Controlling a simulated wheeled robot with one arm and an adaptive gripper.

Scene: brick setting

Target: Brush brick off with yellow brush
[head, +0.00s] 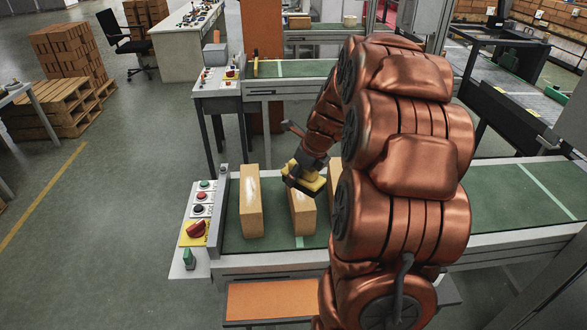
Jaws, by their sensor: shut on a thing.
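My gripper (297,176) is shut on the yellow brush (312,184), just above the far part of the middle brick (303,216). I cannot tell whether the bristles touch the brick. A pale patch shows on the middle brick's top. The left brick (252,218) lies apart from it on the green conveyor belt (276,225), with a whitish patch on its top. A third brick (334,172) is mostly hidden behind my arm. The jaws and part of the brush are dark and small in this view.
A control panel (198,212) with buttons and a red knob stands at the belt's left end. A second conveyor (300,70) runs behind. Brick stacks on pallets (62,108) stand at the back left. The belt (500,200) is clear to the right of my arm.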

